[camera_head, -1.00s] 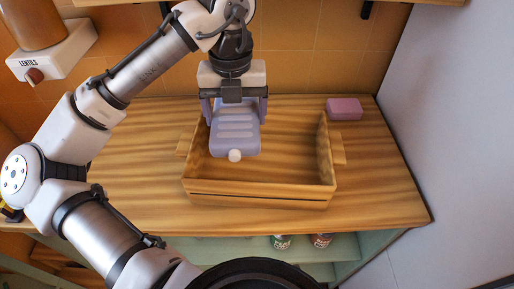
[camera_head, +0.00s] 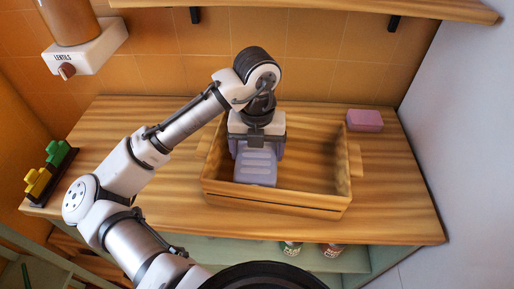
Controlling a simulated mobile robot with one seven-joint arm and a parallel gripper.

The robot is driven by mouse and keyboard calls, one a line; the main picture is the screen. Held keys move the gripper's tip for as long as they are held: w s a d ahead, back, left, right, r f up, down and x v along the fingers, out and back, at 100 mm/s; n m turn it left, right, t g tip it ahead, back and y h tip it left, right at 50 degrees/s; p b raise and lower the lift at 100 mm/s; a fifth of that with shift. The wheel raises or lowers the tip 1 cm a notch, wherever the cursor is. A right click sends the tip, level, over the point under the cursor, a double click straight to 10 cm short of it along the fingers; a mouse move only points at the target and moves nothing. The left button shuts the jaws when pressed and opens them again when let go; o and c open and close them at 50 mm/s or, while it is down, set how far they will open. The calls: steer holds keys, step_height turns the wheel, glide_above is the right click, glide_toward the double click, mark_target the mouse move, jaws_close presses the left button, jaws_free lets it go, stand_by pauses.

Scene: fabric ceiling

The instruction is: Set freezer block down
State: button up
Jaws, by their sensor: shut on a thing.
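The freezer block (camera_head: 256,168) is a flat lavender slab with pale ribs on its face. My gripper (camera_head: 257,150) is shut on its upper part, with the fingers at its two sides. The block hangs tilted inside the left part of a wooden crate (camera_head: 275,197). Its lower end is below the crate's rim, close behind the front wall. I cannot tell whether it touches the crate floor. The white cap at its lower end is hidden behind the front wall.
The crate stands on a wooden counter (camera_head: 400,205), its right part empty. A pink block (camera_head: 365,120) lies at the back right. A lentils dispenser (camera_head: 85,50) hangs at upper left. Green and yellow pieces (camera_head: 48,173) stand at the left edge. Jars (camera_head: 291,248) sit on the shelf below.

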mark_target(257, 152)
steer(key=shift+f+b, duration=0.4)
steer(key=shift+f, duration=0.15)
steer(key=o, duration=1.2)
steer(key=shift+c, duration=0.2)
step_height(257, 152, up, 13)
